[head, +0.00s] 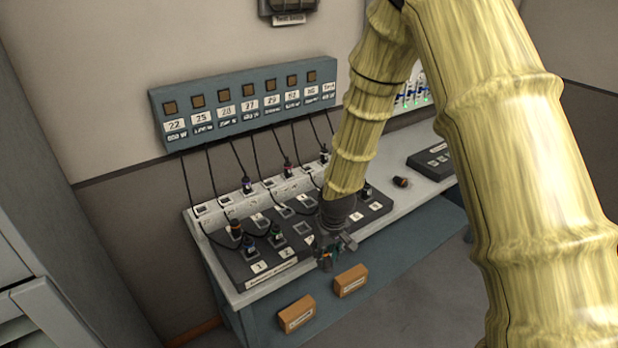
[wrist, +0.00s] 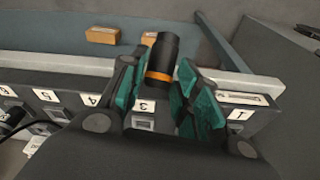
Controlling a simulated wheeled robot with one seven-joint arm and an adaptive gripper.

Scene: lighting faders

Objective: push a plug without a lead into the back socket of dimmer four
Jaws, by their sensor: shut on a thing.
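My gripper (head: 330,258) is shut on a black plug with an orange ring (wrist: 162,58), held between its green fingers. In the wrist view my gripper (wrist: 160,78) has the plug across the picture's middle, and no lead shows on it. In the head view the gripper hangs over the front edge of the dark dimmer rack (head: 262,281), and the plug is mostly hidden. The label for dimmer four (wrist: 90,100) shows in the wrist view, left of the label for three (wrist: 144,107).
A loose plug (head: 402,182) lies on the bench at right. Two orange-brown boxes (head: 297,314) (head: 351,280) sit below the front edge. A blue-grey panel (head: 243,103) hangs behind.

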